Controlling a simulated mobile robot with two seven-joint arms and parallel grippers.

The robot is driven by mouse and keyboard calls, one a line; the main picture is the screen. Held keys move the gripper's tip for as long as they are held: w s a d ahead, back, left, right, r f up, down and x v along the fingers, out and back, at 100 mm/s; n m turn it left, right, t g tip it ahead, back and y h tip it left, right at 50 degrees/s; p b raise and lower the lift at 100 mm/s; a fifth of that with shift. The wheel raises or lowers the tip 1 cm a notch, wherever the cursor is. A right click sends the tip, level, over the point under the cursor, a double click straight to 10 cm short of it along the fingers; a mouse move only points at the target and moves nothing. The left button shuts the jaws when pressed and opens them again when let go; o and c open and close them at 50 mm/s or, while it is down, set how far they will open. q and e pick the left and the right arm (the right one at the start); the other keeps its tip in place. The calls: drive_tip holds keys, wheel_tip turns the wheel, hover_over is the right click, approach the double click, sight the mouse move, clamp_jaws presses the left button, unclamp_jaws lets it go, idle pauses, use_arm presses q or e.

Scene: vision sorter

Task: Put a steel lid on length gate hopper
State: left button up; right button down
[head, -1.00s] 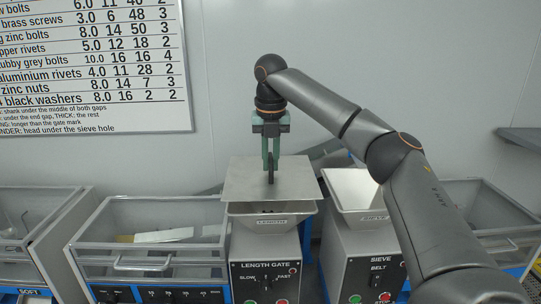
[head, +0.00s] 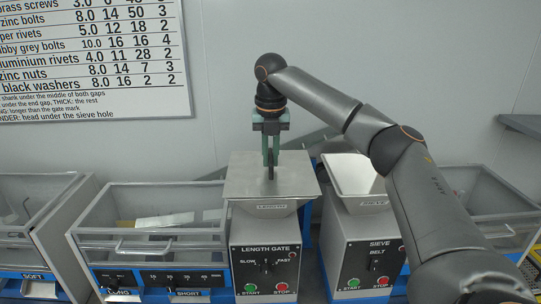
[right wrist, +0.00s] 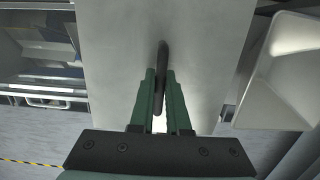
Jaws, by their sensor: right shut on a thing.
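The steel lid (head: 295,176) is a flat grey plate with a dark upright handle. It lies over the mouth of the length gate hopper (head: 272,209), covering it from above in the head view; whether it touches the rim all round I cannot tell. My right gripper (head: 270,166) points down and is shut on the lid's handle. In the right wrist view the green fingers of my right gripper (right wrist: 162,98) pinch the dark handle, with the lid (right wrist: 205,60) spread beneath. My left gripper is not in view.
The sieve hopper (head: 357,181) stands open just right of the length gate machine (head: 265,268). A clear-walled bin (head: 100,220) stands to the left, with another at the far left. A wall chart (head: 90,60) hangs behind.

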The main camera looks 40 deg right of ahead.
drive_tip(key=c, duration=0.8)
unclamp_jaws()
drive_tip(key=r, duration=0.8)
drive_tip(key=s+a+r, duration=0.1)
drive_tip(key=r, duration=0.3)
drive_tip(key=shift+s+r, duration=0.1)
drive_tip(key=shift+r, duration=0.15)
